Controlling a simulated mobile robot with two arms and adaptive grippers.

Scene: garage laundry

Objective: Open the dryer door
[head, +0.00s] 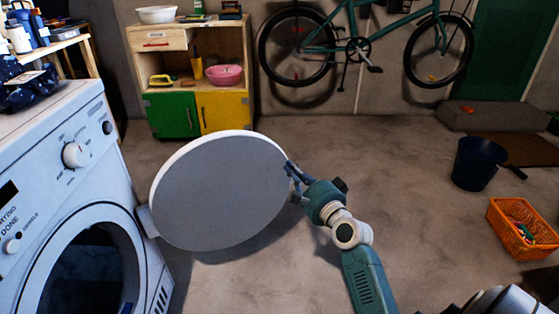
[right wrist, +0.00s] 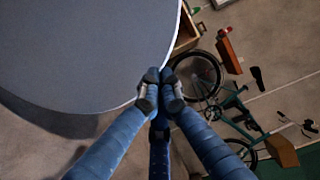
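The white dryer (head: 105,180) stands at the left of the head view, with its dark round drum opening uncovered. Its round door (head: 220,190), grey face with a white rim, stands swung far out on the hinge at its left. The door also fills the upper left of the right wrist view (right wrist: 75,45). My right gripper (head: 292,172) is at the door's right rim. In the right wrist view its fingertips (right wrist: 160,90) are close together over the rim; whether they pinch it is unclear. My left gripper is not in view.
A wooden cabinet (head: 190,65) with green and yellow doors stands behind the door. A teal bicycle (head: 360,45) hangs at the back wall. A dark bucket (head: 477,163) and an orange basket (head: 522,228) stand at the right. The middle floor is clear.

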